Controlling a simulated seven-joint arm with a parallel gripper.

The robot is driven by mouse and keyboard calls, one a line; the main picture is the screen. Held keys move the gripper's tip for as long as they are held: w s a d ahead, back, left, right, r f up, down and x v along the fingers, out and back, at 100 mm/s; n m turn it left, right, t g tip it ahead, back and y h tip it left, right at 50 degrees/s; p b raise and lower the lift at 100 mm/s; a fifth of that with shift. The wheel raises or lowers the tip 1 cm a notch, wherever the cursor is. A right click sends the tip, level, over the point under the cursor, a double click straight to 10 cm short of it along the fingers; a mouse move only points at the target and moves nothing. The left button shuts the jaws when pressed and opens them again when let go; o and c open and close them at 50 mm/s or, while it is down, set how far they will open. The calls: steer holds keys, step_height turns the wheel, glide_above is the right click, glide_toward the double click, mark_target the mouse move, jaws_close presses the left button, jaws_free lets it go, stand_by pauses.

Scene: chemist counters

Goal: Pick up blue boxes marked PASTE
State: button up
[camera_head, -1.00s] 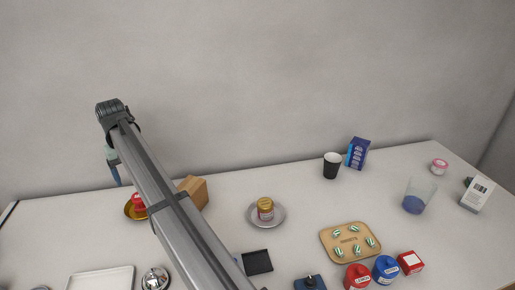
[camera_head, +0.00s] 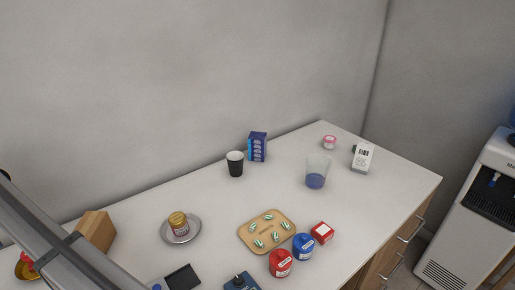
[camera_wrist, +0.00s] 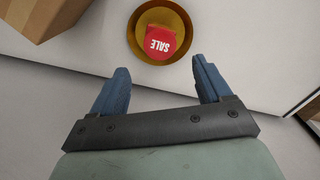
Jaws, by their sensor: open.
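A blue box (camera_head: 257,146) stands upright at the back of the counter, beside a black cup; its printing is too small to read. My gripper (camera_wrist: 160,82) is open and empty in the wrist view. Its two blue fingers point toward a gold bowl (camera_wrist: 133,38) holding a red item marked SALE (camera_wrist: 161,43). In the head view my arm crosses the lower left corner, and the gripper itself is out of the picture. The blue box is far to the right of my arm.
A water dispenser (camera_head: 484,200) stands at right.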

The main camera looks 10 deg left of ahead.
steer(key=o, duration=0.4)
